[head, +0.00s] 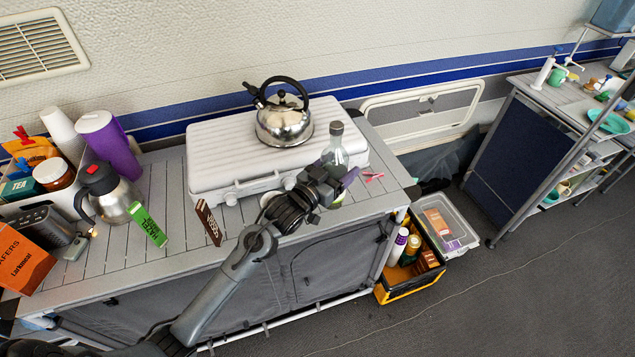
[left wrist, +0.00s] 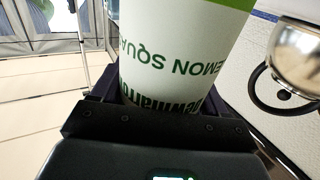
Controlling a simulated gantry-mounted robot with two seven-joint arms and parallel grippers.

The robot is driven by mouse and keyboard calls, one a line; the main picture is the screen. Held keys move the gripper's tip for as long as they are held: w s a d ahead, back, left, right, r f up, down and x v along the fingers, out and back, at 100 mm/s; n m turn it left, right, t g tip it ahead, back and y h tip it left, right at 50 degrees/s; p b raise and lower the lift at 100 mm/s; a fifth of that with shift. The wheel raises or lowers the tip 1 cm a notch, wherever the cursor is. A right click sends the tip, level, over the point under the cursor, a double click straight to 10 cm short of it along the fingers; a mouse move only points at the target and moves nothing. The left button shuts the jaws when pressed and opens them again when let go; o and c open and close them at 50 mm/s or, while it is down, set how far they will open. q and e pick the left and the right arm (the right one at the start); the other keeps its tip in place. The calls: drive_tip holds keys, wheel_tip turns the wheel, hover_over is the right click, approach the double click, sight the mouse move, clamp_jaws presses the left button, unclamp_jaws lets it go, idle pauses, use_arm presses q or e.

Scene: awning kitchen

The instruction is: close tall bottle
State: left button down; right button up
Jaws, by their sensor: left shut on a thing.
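A tall clear bottle (head: 335,155) with a dark cap (head: 336,127) stands upright at the front right of the white camp stove. The cap sits on top of its neck; how tightly cannot be told. My left gripper (head: 328,186) is shut around the bottle's lower part and hides it in the head view. In the left wrist view the bottle (left wrist: 180,50) fills the middle, with a white label reading "lemon squash" and a green band, between my left fingers (left wrist: 165,110). The cap is out of the left wrist view. My right gripper is in neither view.
The white stove case (head: 215,150) carries a steel kettle (head: 284,122) just behind the bottle. A steel jug (head: 110,195), a purple canister (head: 110,145) and a tea box (head: 20,188) crowd the left of the counter. A yellow crate (head: 405,285) stands on the floor at right.

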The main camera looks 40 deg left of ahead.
use_arm(q)
drive_tip(key=a+f, duration=0.3)
drive_tip(key=a, duration=0.3)
drive_tip(key=shift+a+f+b, duration=0.15)
drive_tip(key=shift+f+b, duration=0.25)
drive_tip(key=shift+s, duration=0.1)
drive_tip(key=shift+f+b, duration=0.55)
drive_tip(key=shift+f, duration=1.45)
drive_tip(key=shift+f, duration=0.2)
unclamp_jaws()
drive_tip(key=shift+r, duration=0.15)
